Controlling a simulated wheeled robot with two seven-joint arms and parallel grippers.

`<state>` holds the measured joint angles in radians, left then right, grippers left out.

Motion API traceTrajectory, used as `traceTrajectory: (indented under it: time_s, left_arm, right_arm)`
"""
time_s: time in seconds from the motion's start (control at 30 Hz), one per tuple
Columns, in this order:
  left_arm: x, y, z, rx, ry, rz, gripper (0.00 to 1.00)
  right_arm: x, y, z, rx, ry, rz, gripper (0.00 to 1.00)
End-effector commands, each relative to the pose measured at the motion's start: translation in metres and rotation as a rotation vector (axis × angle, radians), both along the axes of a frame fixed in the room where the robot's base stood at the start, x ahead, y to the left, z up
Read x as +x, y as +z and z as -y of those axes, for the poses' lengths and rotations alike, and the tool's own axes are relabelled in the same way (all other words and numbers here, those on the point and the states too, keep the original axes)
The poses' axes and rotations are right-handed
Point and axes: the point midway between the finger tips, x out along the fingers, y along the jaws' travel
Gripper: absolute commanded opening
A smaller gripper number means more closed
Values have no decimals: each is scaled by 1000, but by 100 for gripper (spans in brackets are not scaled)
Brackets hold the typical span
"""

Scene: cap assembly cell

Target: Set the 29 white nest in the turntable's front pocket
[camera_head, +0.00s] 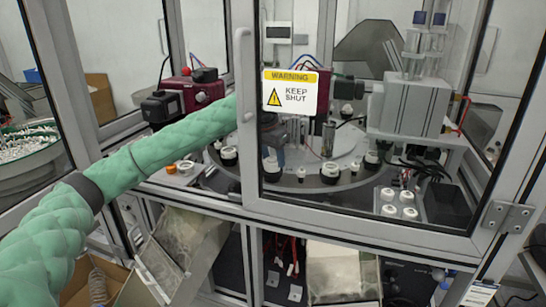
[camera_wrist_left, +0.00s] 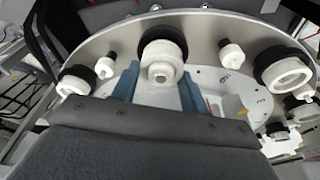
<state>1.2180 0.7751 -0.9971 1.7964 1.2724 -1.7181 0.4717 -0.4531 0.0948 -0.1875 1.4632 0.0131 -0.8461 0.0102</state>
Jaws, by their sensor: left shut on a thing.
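In the left wrist view a white round nest (camera_wrist_left: 160,68) sits between the blue fingertips of my left gripper (camera_wrist_left: 158,88), which is shut on it. The nest overlaps a black round pocket (camera_wrist_left: 163,38) on the grey turntable (camera_wrist_left: 118,42); I cannot tell whether it is seated in it. No number is readable on the nest. The nest is hard to make out there. My right gripper is not in view.
Other black pockets with white parts stand around the turntable, at the left (camera_wrist_left: 75,78) and right (camera_wrist_left: 283,68) in the wrist view. The glazed door (camera_head: 243,130) with a warning sign (camera_head: 290,92) stands beside my arm. White parts (camera_head: 398,203) lie on a tray at the front right.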

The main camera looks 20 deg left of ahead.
Motion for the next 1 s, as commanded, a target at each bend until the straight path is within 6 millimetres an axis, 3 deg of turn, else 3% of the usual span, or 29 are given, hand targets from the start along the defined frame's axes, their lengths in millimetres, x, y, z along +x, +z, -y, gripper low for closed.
traceTrajectory:
  time_s: [0.43, 1.0]
  left_arm:
    - [0, -1, 0, 0, 0, 0, 22]
    - [0, -7, 0, 0, 0, 0, 22]
  right_arm:
    - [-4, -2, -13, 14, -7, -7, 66]
    - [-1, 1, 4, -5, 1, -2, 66]
